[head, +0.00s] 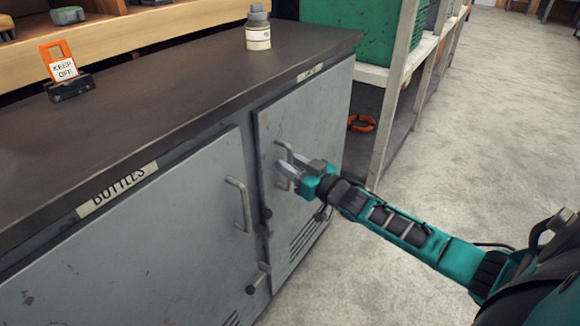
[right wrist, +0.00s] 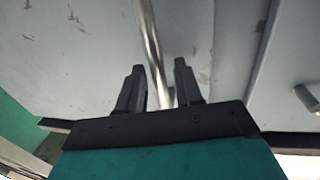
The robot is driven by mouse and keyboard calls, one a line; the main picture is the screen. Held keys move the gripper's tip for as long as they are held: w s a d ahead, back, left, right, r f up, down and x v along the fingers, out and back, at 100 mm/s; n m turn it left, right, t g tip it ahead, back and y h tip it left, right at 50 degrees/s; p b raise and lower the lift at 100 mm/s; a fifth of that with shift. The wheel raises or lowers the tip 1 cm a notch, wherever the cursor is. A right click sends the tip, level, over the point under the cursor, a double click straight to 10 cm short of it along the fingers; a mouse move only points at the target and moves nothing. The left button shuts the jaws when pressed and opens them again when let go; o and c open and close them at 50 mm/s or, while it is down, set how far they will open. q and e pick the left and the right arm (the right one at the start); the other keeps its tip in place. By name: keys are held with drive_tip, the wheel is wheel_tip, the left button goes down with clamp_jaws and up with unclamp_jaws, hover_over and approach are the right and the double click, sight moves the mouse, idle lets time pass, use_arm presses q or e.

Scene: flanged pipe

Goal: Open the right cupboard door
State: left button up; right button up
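The right cupboard door (head: 300,115) is a grey metal panel with vent slots low down, and it looks shut or nearly so. Its vertical bar handle (head: 284,147) is partly hidden by my right gripper (head: 288,164). In the right wrist view the two dark fingers of the right gripper (right wrist: 159,85) are apart, one on each side of the silver handle (right wrist: 150,45). A gap shows between the handle and the fingers, so they are not closed on it. My left gripper is not in view.
The left cupboard door (head: 130,240), with its own handle (head: 239,203), stands beside it under a "BOTTLES" label. The dark worktop (head: 190,95) holds a bottle (head: 258,30) and an orange "KEEP OFF" tag (head: 60,62). Shelving (head: 400,85) stands beyond; concrete floor (head: 470,140) is clear at right.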

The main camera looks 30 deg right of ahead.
drive_tip(key=shift+w, duration=0.25)
clamp_jaws()
idle(0.5)
